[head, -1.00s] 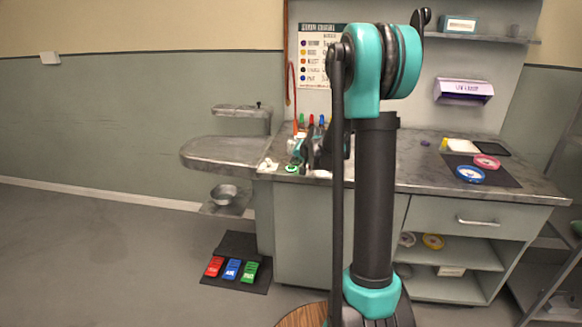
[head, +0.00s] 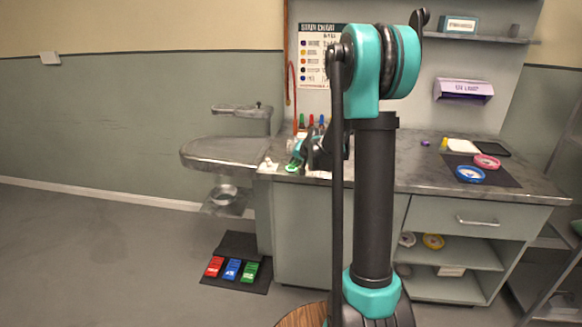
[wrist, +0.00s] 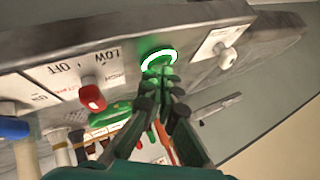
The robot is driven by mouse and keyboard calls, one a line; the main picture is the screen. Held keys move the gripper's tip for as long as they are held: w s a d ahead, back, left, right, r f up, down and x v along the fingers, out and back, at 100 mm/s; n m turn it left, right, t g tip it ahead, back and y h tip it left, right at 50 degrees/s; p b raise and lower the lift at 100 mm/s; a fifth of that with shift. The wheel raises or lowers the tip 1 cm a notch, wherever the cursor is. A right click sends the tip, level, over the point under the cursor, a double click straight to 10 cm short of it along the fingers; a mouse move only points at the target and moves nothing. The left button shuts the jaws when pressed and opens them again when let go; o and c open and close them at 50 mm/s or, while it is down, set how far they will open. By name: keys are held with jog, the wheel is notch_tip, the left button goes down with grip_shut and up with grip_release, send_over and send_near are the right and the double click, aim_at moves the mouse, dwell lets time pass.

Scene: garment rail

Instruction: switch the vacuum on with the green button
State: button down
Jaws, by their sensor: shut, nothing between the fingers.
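The green button (wrist: 158,58) sits in a bright white-and-green ring on the grey front edge of the worktop, in the wrist view. My gripper (wrist: 162,80) is shut and empty. Its fingertips are right at the button and cover its lower part; I cannot tell whether they press it in. In the head view my gripper (head: 299,160) is at the worktop's front left corner, and the green button (head: 291,168) shows as a small green patch beside it.
A red knob (wrist: 92,97) with a marked plate is left of the button in the wrist view. A white plate (wrist: 222,45) is to its right. Several coloured bottles (head: 311,122) stand behind my gripper. Red, blue and green pedals (head: 232,269) lie on the floor.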

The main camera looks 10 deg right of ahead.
aim_at(294, 169)
jog(key=shift+r, duration=3)
